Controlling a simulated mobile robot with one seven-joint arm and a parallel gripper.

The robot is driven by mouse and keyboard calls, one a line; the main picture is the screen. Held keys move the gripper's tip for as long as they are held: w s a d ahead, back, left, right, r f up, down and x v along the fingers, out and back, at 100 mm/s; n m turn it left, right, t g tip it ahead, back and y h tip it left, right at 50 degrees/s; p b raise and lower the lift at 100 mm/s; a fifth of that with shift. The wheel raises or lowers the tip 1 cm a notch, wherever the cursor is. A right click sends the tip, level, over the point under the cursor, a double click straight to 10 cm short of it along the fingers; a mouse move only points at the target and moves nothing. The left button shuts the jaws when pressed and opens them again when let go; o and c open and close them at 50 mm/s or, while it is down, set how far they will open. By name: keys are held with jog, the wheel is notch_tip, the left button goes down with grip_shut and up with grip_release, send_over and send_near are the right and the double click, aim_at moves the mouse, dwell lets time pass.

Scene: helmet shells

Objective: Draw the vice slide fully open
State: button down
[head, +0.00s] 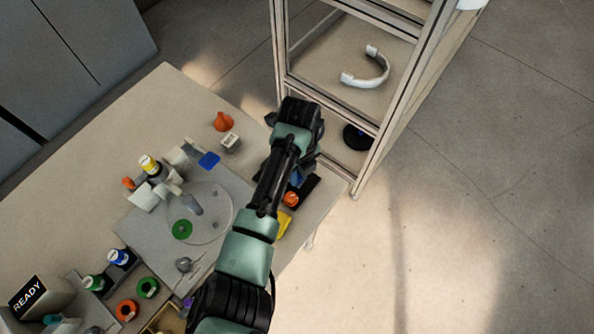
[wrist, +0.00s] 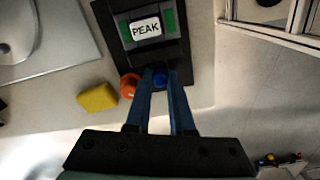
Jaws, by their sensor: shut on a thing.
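The vice (wrist: 185,58) is a dark base at the top of the wrist view, with green pads on both sides of a white block (wrist: 145,28) marked PEAK. A blue knob (wrist: 159,79) sits at its near end. My gripper (wrist: 160,76) is shut on the blue knob, one finger on each side. In the head view my arm covers most of the vice, and only a dark edge of its base (head: 309,187) shows at the table's right side.
An orange round thing (wrist: 129,85) stands close left of the fingers, with a yellow block (wrist: 98,97) beyond it. A framed shelf (head: 365,150) stands just past the table's right edge. A turntable (head: 205,220) and several small pots crowd the table's left.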

jog(key=shift+s+d+r+p, duration=0.2)
jog(key=shift+s+d+p, duration=0.35)
jog(key=shift+d, duration=0.2)
jog(key=shift+d+f, duration=0.1)
jog(key=shift+f, duration=0.05)
jog(key=c, duration=0.8)
grip_release()
notch_tip(320, 180, up, 13)
jog(key=shift+b, duration=0.3)
